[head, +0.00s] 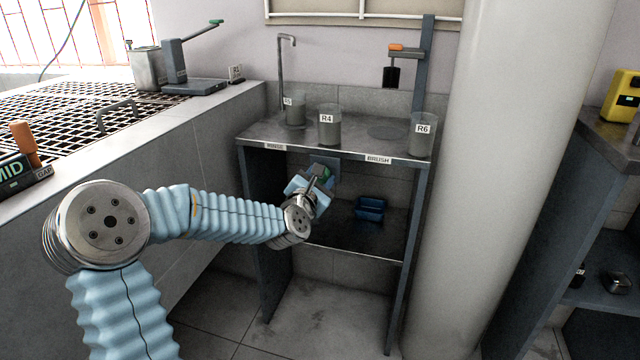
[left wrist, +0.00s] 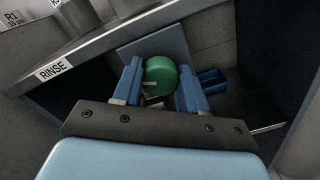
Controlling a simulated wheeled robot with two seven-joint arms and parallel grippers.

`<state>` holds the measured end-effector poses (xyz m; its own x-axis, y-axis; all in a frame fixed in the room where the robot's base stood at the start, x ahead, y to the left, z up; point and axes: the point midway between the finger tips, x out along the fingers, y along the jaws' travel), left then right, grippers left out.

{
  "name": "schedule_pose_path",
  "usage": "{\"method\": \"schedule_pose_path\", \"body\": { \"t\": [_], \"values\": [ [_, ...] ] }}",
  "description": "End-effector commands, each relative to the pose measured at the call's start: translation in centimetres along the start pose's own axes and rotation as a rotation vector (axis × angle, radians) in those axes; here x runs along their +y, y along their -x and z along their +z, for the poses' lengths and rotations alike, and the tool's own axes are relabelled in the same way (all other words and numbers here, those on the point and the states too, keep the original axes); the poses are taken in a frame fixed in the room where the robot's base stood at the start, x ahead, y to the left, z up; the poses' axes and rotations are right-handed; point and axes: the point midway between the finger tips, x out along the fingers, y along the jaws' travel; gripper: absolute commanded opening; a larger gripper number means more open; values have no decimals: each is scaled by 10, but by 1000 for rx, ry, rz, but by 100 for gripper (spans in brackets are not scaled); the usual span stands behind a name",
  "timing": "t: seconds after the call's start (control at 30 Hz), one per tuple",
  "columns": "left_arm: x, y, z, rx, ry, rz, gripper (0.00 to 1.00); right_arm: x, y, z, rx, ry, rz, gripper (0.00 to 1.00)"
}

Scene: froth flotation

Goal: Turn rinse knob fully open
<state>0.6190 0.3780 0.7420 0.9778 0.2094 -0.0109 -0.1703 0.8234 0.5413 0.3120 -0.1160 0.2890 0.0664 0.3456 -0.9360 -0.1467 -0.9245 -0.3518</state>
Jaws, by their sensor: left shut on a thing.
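The rinse knob is a round green knob (left wrist: 161,76) on a grey plate (left wrist: 152,47) below the table top, seen in the left wrist view. A light pointer mark shows on the knob's lower left part. My left gripper (left wrist: 160,88) has its two blue fingers on either side of the knob and is shut on it. In the head view my left gripper (head: 318,186) reaches under the table's front edge and largely hides the knob. The RINSE label (head: 275,146) is on the table edge, up and left of the knob. My right gripper is in neither view.
On the steel table (head: 270,131) stand beakers, including R4 (head: 329,127) and R6 (head: 421,134), below a tap (head: 284,70). A blue tray (head: 370,208) sits on the lower shelf, right of my gripper. A BRUSH label (head: 379,160) marks the table edge. A thick white column (head: 510,180) stands to the right.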

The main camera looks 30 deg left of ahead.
Motion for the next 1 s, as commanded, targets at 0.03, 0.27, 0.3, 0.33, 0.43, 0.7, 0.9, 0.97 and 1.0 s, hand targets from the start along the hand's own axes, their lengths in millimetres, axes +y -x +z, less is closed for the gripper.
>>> {"method": "schedule_pose_path", "body": {
  "t": [0.03, 0.27, 0.3, 0.33, 0.43, 0.7, 0.9, 0.97, 1.0],
  "values": [
    [-3, 0, -3, -1, -46, 0, 12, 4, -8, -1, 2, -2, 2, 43],
    [-4, 0, -3, 3, -264, -1, 12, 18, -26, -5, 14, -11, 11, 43],
    [-4, 0, -4, 5, -301, -1, 12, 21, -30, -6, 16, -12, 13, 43],
    [-4, 0, -3, 5, -330, -1, 12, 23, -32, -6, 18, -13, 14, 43],
    [-5, 0, -3, 7, -425, -1, 12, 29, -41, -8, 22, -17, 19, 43],
    [-5, 0, -3, 15, -679, -3, 12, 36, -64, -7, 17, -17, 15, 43],
    [-5, 0, -2, 20, -857, -5, 12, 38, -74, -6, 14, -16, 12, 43],
    [-4, 0, -2, 22, -905, -5, 12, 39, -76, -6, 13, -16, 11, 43],
    [-4, 0, -2, 23, -935, -5, 12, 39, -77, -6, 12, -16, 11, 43]
  ]
}}
